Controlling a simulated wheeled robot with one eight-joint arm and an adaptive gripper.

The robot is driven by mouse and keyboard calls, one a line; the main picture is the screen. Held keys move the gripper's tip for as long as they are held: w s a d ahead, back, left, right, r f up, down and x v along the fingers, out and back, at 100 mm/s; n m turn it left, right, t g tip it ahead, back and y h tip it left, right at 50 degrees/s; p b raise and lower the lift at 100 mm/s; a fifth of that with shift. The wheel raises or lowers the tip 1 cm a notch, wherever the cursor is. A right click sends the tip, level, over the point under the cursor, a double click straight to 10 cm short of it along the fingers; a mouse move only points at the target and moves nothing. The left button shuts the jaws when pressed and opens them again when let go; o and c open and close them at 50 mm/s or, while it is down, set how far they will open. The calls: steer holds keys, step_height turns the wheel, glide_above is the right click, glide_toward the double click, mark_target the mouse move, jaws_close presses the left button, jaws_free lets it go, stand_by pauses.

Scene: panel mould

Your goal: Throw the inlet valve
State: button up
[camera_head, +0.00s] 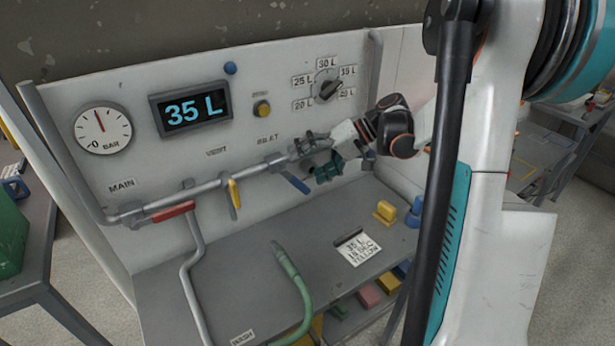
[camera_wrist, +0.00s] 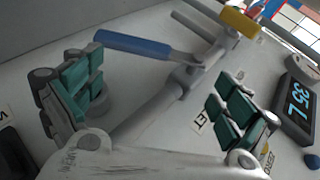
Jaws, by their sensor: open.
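The inlet valve has a blue lever (camera_head: 290,179) on the grey pipe, below a label (camera_head: 268,138) that seems to read INLET. The lever slants down and right from the pipe. In the wrist view the blue lever (camera_wrist: 147,46) lies ahead, beyond the fingertips. My gripper (camera_head: 318,158) is open at the right end of the pipe, just right of the lever. In the wrist view my gripper (camera_wrist: 160,97) has its green-padded fingers apart, with the pipe (camera_wrist: 152,112) running between them. I see no finger touching the lever.
A yellow lever (camera_head: 233,198) crosses the pipe, and a red lever (camera_head: 173,212) lies along it near MAIN. The panel has a gauge (camera_head: 103,134), a display (camera_head: 190,109) reading 35 L and a rotary knob (camera_head: 328,90). A card (camera_head: 357,249) and green hose (camera_head: 292,280) are below.

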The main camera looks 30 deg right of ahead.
step_height(320, 180, up, 6)
steer(key=shift+f, duration=0.25)
steer(key=c, duration=0.4)
steer(key=shift+s+d+f, duration=0.15)
steer(key=shift+d+f, duration=0.05)
steer(key=shift+d, duration=0.15)
steer(key=c, duration=0.4)
steer(key=s+d+t+p, duration=0.1)
steer(key=s+d+f+m+t+p, duration=0.1)
steer(key=d, duration=0.1)
steer(key=s+d+f+p, duration=0.1)
steer(key=shift+s+d+f+m+t+h, duration=0.1)
steer(key=shift+d+f+m+t+h, duration=0.2)
steer(key=shift+d+t+h, duration=0.1)
steer(key=c, duration=1.4)
steer(key=s+d, duration=0.1)
steer(key=s+f+t+p, duration=0.1)
steer(key=s+d+m+t+p, duration=0.1)
steer(key=shift+s+d+f+h, duration=0.25)
steer(key=shift+d+h, duration=0.1)
steer(key=shift+h, duration=0.05)
jaws_close()
steer(key=b+x, duration=0.2)
steer(key=x, duration=0.8)
